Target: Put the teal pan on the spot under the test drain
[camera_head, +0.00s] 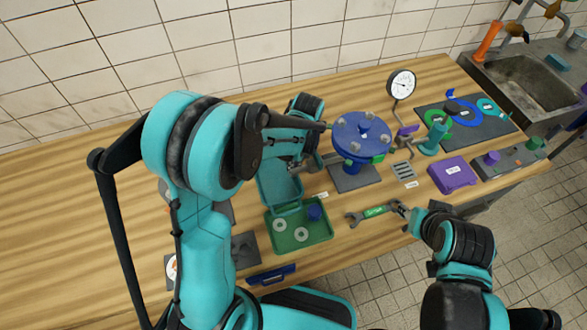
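The teal pan (279,192) is left of the blue flanged fitting (361,134), tilted, with its lower end in front of the back edge of a green tray. My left gripper (297,166) is at the pan's upper right rim and appears shut on it; my arm partly hides the grip. The test drain is not clearly identifiable; a grey slotted grate (403,171) lies right of the fitting. My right gripper (405,211) is at the right end of a wrench with a green label (374,211); whether its fingers are closed is unclear.
The green tray (321,233) holds pale washers and a blue part. A pressure gauge (402,83), purple box (452,174), teal fitting (433,137) and dark mat (487,127) are to the right. The sink (525,85) is at the far right. The bench's left side is mostly clear.

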